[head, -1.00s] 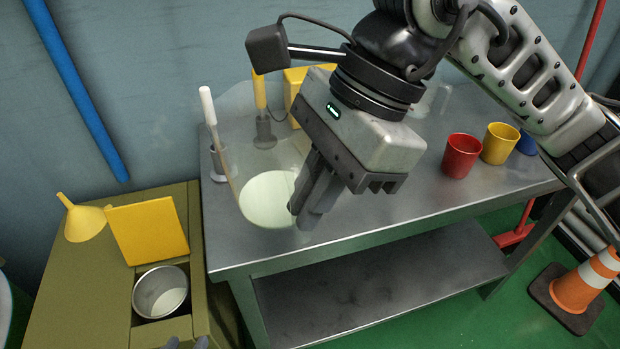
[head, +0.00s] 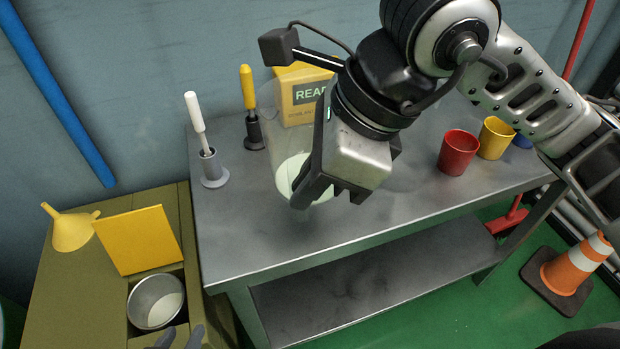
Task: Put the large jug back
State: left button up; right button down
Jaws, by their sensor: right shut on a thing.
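The large jug (head: 283,130) is clear and see-through, with pale whitish-green liquid (head: 288,172) in its bottom. It is over the metal cart top (head: 240,240), in front of the yellow box. I cannot tell whether its base touches the top. My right gripper (head: 312,188) is shut on the jug at its right side, and the gripper and wrist hide part of it. My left gripper (head: 181,338) shows only its grey fingertips at the bottom edge, apart and with nothing visible between them, beside the metal pot (head: 142,292).
A white-handled tool in a grey holder (head: 213,168) and a yellow-handled tool (head: 248,90) stand left of the jug. A yellow box (head: 300,85) is behind it. Red (head: 457,155) and yellow (head: 495,138) cups stand right. The cart top's front left is clear.

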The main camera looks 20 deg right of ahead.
jog(key=w+f, duration=0.2)
jog(key=w+d+f, duration=0.1)
jog(key=w+f, duration=0.1)
jog(key=w+d+f, duration=0.1)
jog(key=w+f, duration=0.1)
jog(key=shift+d+f, duration=0.15)
jog(key=shift+d, duration=0.1)
notch_tip(320, 180, down, 3)
jog(key=shift+w+f, duration=0.15)
pick_arm(q)
jog(key=shift+w+r, duration=0.1)
jog(key=shift+w, duration=0.05)
pick_arm(e)
jog(key=shift+f, duration=0.2)
jog(key=c, duration=1.5)
grip_release()
jog(key=shift+c, duration=0.2)
